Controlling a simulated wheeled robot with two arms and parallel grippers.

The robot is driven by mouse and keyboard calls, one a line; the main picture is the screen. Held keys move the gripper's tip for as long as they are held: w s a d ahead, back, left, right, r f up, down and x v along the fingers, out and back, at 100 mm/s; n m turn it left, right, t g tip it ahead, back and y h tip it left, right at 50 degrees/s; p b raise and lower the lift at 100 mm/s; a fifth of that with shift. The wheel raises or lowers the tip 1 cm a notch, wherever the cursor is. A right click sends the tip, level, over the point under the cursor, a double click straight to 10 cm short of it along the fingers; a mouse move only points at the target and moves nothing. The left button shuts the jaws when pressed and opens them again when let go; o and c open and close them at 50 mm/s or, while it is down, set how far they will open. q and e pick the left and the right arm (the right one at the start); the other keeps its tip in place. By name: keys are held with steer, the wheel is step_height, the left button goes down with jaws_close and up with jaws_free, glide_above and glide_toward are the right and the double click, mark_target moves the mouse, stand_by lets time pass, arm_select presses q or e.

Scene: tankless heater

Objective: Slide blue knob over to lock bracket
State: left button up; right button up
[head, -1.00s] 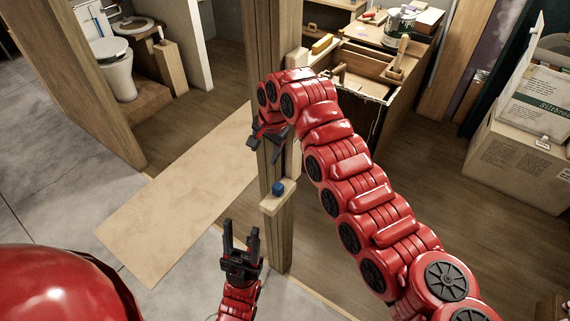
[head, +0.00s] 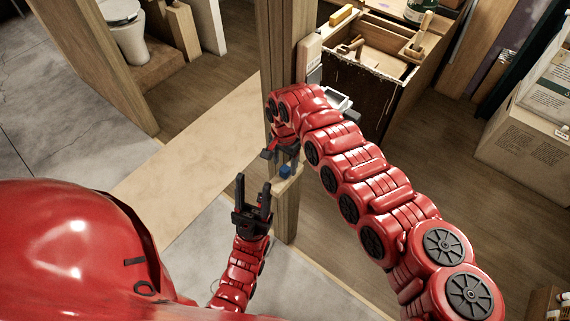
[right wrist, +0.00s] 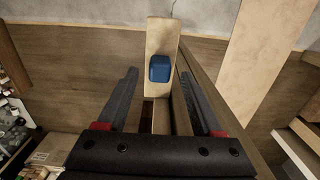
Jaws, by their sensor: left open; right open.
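The small blue knob (head: 285,171) sits on a light wooden ledge or bracket (head: 287,185) fixed to the upright wooden post (head: 284,220). In the right wrist view the knob (right wrist: 160,68) lies on the pale wood piece (right wrist: 161,35), ahead of and between my open fingers, not touched. My right gripper (head: 279,153) is just above the knob in the head view, fingers apart; it also shows in the right wrist view (right wrist: 165,100). My left gripper (head: 254,190) is open and empty, pointing up, left of the post and the ledge.
The post stands close beside both grippers. A wooden cabinet (head: 366,72) with an open top and tools is behind it. A cardboard box (head: 520,140) stands at the right. A plywood sheet (head: 170,165) lies on the floor at the left.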

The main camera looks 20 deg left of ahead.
mark_target(285, 168)
steer(key=shift+f, duration=1.8)
jaws_close()
